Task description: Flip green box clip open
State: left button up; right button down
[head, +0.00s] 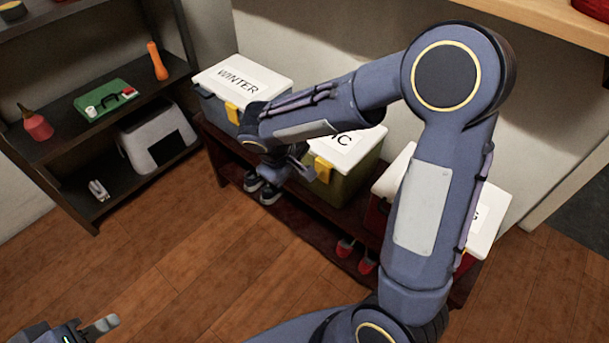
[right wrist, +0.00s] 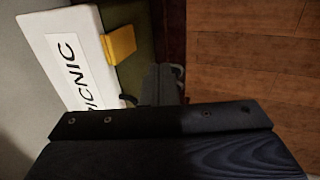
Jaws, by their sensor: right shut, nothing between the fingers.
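The green box (head: 338,188) with a white lid marked "PICNIC" stands on the bench, partly hidden by my right arm in the head view. It also shows in the right wrist view (right wrist: 140,17). Its yellow clip (head: 322,170) is at the front edge of the lid, over the green side; the right wrist view shows the clip (right wrist: 121,43) too. My right gripper (head: 300,168) is shut and empty, in front of the box close to the clip; I cannot tell whether they touch. My left gripper (head: 100,327) is at the bottom left, mostly cut off by the frame.
A grey box marked "WINTER" (head: 243,82) stands left of the green box, and a red box (head: 384,190) stands right, partly behind my arm. Shoes (head: 270,192) sit below. A dark shelf (head: 60,150) stands at left. The wooden floor (head: 190,250) in front is clear.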

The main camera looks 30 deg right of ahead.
aim_at(322, 171)
jog(key=w+d+f+b, duration=0.2)
jog(key=d+f, duration=0.5)
jog(key=f, duration=0.2)
jog(key=shift+w+d+b, duration=0.15)
jog(key=shift+w+b, duration=0.2)
jog(key=shift+b, duration=0.05)
jog(key=shift+w+d+f+h+b, duration=0.1)
jog(key=shift+d+f+h+b, duration=0.3)
jog(key=shift+b, duration=0.85)
jog(key=shift+a+r, duration=0.15)
jog(key=shift+r, duration=0.15)
